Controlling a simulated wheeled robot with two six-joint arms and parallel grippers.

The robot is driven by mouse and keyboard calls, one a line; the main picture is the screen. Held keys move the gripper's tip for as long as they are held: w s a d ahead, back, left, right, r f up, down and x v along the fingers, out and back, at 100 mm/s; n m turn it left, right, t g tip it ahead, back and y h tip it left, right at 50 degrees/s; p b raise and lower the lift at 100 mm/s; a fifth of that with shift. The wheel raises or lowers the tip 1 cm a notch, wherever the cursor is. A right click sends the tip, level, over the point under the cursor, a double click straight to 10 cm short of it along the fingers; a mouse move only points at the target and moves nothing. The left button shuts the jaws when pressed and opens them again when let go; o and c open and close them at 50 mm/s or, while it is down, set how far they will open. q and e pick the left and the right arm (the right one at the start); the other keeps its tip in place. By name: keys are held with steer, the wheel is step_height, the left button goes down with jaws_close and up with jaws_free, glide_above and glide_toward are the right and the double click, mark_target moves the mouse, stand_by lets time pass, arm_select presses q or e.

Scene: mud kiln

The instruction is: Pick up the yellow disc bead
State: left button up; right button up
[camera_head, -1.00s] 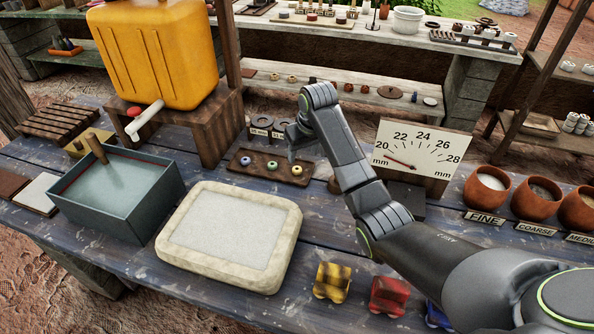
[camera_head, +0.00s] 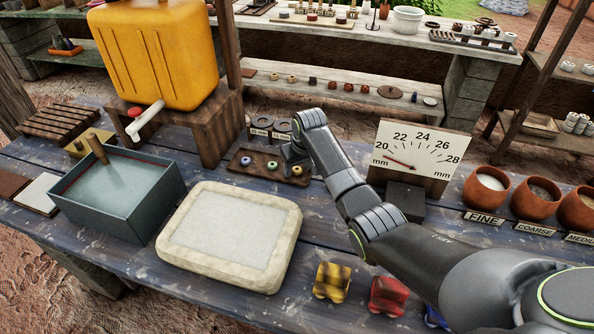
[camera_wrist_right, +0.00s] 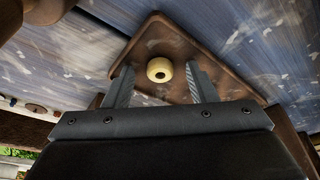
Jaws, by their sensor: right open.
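The yellow disc bead (camera_head: 297,169) sits at the right end of a brown wooden tray (camera_head: 258,168), with a green bead (camera_head: 272,166) and a blue bead (camera_head: 246,161) to its left. My right gripper (camera_head: 292,158) points down just over the yellow bead. In the right wrist view the pale yellow bead (camera_wrist_right: 159,69), with a dark hole, lies between the two open fingers (camera_wrist_right: 159,82), with a gap on each side. The tray (camera_wrist_right: 150,34) lies beneath it. My left gripper is not in view.
A dial gauge (camera_head: 418,155) stands right of my arm. Two dark rings (camera_head: 270,128) lie behind the tray. A pale framed slab (camera_head: 228,235) and a teal box (camera_head: 118,195) are at the left. Clay pots (camera_head: 487,188) stand at the right.

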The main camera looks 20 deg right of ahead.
steer(key=shift+c, duration=0.4)
steer(key=c, duration=1)
steer(key=shift+r, duration=0.15)
